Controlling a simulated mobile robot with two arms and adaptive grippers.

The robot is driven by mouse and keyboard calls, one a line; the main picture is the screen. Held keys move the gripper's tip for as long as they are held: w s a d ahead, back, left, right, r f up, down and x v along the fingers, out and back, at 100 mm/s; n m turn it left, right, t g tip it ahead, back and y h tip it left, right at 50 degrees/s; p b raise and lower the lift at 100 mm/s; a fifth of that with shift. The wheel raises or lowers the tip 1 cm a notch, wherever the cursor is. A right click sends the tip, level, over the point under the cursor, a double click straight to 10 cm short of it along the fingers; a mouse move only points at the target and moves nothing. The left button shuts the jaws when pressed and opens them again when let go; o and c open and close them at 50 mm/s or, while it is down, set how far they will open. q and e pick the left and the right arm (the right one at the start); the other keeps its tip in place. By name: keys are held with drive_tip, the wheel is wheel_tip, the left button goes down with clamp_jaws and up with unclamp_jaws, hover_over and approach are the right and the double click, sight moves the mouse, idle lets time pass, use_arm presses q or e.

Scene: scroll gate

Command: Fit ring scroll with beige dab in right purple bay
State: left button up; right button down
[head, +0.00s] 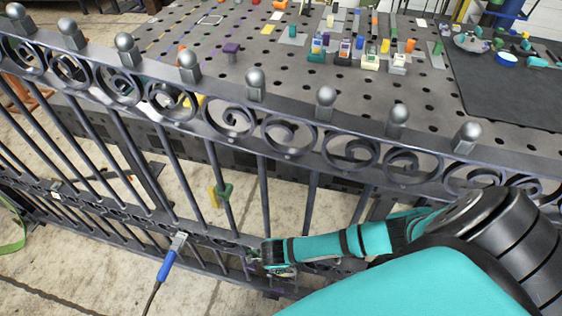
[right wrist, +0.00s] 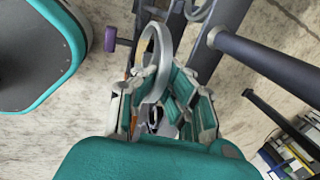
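A dark metal gate with a top rail of scrolls (head: 230,118) crosses the head view. My right gripper (head: 268,255) is low at the gate's lower rail (head: 205,240). In the right wrist view its fingers (right wrist: 163,75) close in around a grey ring scroll (right wrist: 153,42). The ring appears held between them, beside the gate bars. A purple piece (right wrist: 110,38) is just left of the ring, near the rail. A beige dab cannot be made out, and the ring is mostly hidden in the head view. My left gripper is not in view.
A perforated dark table (head: 180,40) with many small colored parts stands behind the gate. A blue-handled tool (head: 168,264) with a cable is at the lower rail, left of my right gripper.

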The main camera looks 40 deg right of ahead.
drive_tip(key=shift+f+b, duration=1.05)
drive_tip(key=shift+f, duration=0.6)
idle(1.4)
drive_tip(key=c, duration=1.4)
unclamp_jaws()
drive_tip(key=shift+r, duration=0.1)
